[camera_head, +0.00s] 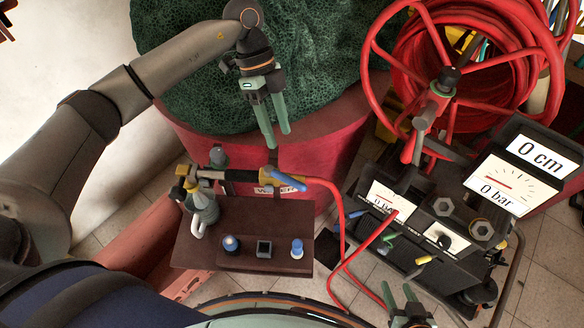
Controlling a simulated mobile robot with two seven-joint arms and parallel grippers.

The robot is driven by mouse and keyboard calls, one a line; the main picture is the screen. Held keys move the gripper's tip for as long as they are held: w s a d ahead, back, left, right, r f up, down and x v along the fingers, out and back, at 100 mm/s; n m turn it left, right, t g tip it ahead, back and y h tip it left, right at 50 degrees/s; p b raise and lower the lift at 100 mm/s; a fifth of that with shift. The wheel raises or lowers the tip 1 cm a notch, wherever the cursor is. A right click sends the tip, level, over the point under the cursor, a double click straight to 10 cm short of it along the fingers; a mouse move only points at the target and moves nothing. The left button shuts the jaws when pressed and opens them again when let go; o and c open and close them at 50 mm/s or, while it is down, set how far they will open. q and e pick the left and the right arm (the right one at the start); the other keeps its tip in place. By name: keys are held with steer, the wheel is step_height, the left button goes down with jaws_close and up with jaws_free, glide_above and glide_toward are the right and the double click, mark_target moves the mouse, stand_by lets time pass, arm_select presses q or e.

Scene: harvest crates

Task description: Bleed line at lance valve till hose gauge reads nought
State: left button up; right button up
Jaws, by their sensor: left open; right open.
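The lance (240,175), with brass fittings and a black grip, lies across the brown stand (240,245). Its blue valve lever (285,179) slants down to the right. My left gripper (277,139) is open and empty just above the lever, fingers pointing down. A red hose (344,225) runs from the lance's right end down towards the black pump unit (400,245). The small gauge (388,203) on that unit shows a 0, its unit partly hidden. The larger display (497,185) reads 0 bar. My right gripper (398,291) is open at the bottom edge, partly cut off.
A red hose reel (372,55) with a wheel and coiled hose stands at the upper right. A large red tub (335,150) holding a green netted mass is behind the lance. A second sign (538,152) reads 0 cm. Tiled floor shows between the stand and pump.

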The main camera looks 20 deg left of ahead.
mark_target(293, 180)
arm_select(q)
steer(key=x, duration=1.1)
steer(key=shift+s+d+f+p, duration=0.15)
steer(key=shift+d+f+p, duration=0.1)
steer(key=shift+p, duration=0.1)
jaws_close()
stand_by(0.8)
